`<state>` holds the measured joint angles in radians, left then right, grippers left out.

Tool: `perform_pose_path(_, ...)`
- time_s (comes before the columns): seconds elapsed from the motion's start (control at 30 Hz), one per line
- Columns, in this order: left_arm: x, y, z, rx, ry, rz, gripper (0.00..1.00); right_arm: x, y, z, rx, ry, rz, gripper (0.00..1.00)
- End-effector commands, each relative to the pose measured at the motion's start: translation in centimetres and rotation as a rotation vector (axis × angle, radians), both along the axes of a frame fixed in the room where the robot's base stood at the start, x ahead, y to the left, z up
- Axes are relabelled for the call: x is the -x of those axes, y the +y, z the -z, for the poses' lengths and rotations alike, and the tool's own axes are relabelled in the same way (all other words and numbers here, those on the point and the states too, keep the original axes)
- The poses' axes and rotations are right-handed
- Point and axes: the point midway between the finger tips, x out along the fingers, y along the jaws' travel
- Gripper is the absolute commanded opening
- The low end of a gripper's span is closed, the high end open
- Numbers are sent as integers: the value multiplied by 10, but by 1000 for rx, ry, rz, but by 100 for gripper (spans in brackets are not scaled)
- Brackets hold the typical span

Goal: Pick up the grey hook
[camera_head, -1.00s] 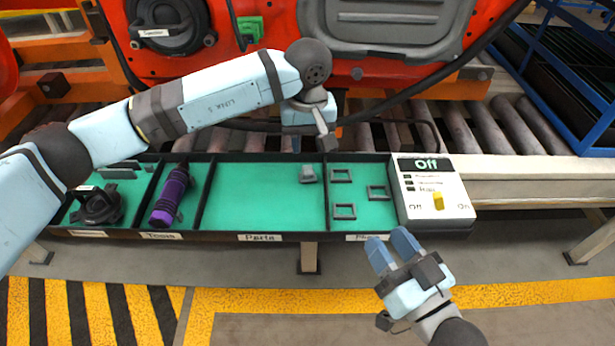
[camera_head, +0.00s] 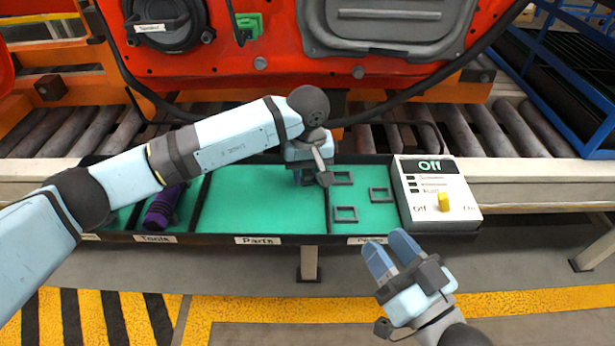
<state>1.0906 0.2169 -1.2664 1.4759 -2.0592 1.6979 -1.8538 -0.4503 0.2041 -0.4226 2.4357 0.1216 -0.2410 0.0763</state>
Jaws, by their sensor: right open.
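My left gripper (camera_head: 305,179) points down into the right end of the green-lined Parts compartment (camera_head: 245,205). It is over the spot where a small grey piece, which looks like the grey hook, lay a second ago. The gripper and wrist now cover that piece, so I cannot see whether the fingers touch it or are closed on it. My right gripper (camera_head: 390,248) is open and empty, in front of the tray's right end, above the floor.
The divided tray (camera_head: 290,240) also holds a purple tool (camera_head: 160,208) in the Tools compartment and several grey square frames (camera_head: 345,214) on the right. A white box (camera_head: 435,195) reading "Off" with a yellow switch (camera_head: 444,202) adjoins it. Rollers (camera_head: 500,130) and a red door (camera_head: 280,40) are behind.

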Motion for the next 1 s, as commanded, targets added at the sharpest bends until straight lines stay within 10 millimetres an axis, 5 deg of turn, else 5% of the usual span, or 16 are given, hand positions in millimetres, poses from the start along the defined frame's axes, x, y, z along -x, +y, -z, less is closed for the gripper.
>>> perform_pose_path(0.03,0,0,0,0,0,0,34,0,0,0,0,0,0,43)
perform_pose_path(0.2,0,0,0,0,0,0,0,0,0,0,-1,-1,1,43)
perform_pose_path(0.67,-1,0,-15,-1,-2,-1,0,0,0,-6,-5,-9,4,43)
perform_pose_path(1.0,-1,0,-96,-1,-6,1,0,1,-5,-18,-6,-32,31,43)
